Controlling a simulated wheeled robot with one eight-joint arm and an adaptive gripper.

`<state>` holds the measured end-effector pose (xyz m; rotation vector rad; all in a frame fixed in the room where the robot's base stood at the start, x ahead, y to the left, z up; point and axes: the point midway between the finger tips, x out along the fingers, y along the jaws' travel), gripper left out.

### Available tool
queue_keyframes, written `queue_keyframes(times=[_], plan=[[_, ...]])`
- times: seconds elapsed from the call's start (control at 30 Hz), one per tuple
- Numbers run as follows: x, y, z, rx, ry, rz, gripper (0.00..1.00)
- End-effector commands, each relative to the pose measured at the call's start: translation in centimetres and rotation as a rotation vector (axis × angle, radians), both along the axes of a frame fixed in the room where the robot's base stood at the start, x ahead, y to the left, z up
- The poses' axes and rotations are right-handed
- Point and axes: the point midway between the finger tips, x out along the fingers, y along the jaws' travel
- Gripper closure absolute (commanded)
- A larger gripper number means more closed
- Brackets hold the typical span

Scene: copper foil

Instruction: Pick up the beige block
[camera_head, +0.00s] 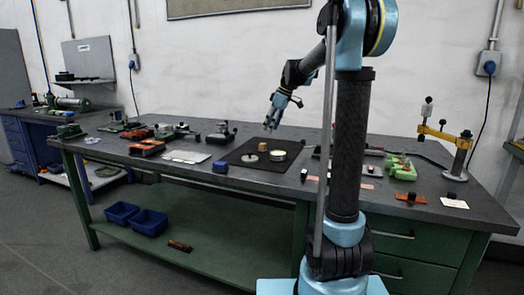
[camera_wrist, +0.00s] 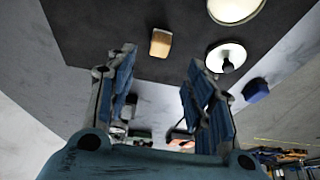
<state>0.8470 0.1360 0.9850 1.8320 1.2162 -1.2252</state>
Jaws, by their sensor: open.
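The beige block (camera_head: 262,147) is a small tan block on the black mat (camera_head: 236,157) on the workbench, behind a pale disc with a dark knob. In the wrist view the beige block (camera_wrist: 160,43) shows a light top and a browner side, and it lies just beyond the fingertips, between their lines. My gripper (camera_head: 273,125) hangs above the mat, with a visible gap down to the block. In the wrist view my gripper (camera_wrist: 161,58) has its two blue fingers spread apart with nothing between them. The block is in full view there.
The knobbed disc (camera_wrist: 226,57) and a round dish (camera_wrist: 236,8) lie near the block on the mat. A blue block (camera_head: 220,167) sits at the mat's front left edge. Tools (camera_head: 150,147) crowd the bench's left; a green item (camera_head: 400,168) and a yellow-armed stand (camera_head: 460,155) are right.

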Motion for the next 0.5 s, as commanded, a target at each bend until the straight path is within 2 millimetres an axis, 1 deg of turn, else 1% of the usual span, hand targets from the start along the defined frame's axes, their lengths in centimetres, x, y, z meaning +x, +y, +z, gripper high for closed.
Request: queue_keyframes(times=[0.03,0.1,0.2,0.5], plan=[[0.2,0.3,-0.8,0.0,0.0,0.001,0.52],[0.3,0.7,-1.9,0.0,0.0,0.001,0.52],[0.5,1.2,-3.0,0.0,0.0,0.0,0.52],[0.8,1.8,-4.8,0.0,0.0,0.0,0.52]])
